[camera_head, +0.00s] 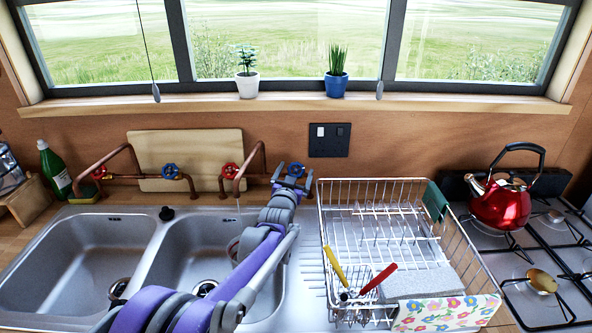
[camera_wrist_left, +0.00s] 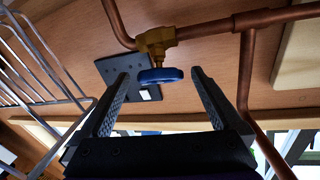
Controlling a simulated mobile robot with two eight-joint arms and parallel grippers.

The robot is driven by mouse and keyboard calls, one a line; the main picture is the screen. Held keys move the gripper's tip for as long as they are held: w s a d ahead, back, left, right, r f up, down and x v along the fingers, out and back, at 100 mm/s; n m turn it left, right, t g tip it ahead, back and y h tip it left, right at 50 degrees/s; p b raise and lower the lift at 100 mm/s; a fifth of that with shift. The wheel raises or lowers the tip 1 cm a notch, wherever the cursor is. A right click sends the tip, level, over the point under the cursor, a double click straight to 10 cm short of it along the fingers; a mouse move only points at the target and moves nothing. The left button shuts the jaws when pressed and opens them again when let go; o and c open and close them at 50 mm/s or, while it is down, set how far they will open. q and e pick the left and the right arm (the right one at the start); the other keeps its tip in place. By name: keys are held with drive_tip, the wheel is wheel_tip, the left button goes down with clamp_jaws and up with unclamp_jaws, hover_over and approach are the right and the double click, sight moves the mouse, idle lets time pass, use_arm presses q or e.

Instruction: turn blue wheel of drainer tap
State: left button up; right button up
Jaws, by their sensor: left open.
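The blue wheel (camera_head: 296,169) of the tap beside the dish drainer is on a copper pipe at the back wall. In the left wrist view the blue wheel (camera_wrist_left: 160,76) shows edge-on below a brass valve (camera_wrist_left: 155,42). My left gripper (camera_head: 293,175) is open, and its fingers point at the tap. In the wrist view the wheel lies between the two fingertips (camera_wrist_left: 159,72), with a gap on each side. The tap's red wheel (camera_head: 230,171) is to the left. My right gripper is not in view.
The wire dish drainer (camera_head: 377,182) stands close on the right of my left gripper. The double sink (camera_head: 145,245) lies below my arm. A wooden board (camera_head: 190,148) leans on the wall. A second tap with a blue wheel (camera_head: 170,171) is further left. A red kettle (camera_head: 500,205) is on the stove.

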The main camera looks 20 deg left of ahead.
use_arm(q)
drive_tip(key=shift+w+a, duration=0.15)
drive_tip(key=shift+w, duration=0.4)
drive_tip(key=c, duration=1.4)
drive_tip(key=shift+o, duration=0.2)
drive_tip(key=shift+n+y+b, duration=0.7)
drive_tip(key=shift+n+b, duration=0.1)
drive_tip(key=shift+b, duration=0.15)
drive_tip(key=o, duration=1.4)
drive_tip(key=shift+c, duration=0.2)
drive_tip(key=shift+s, duration=0.1)
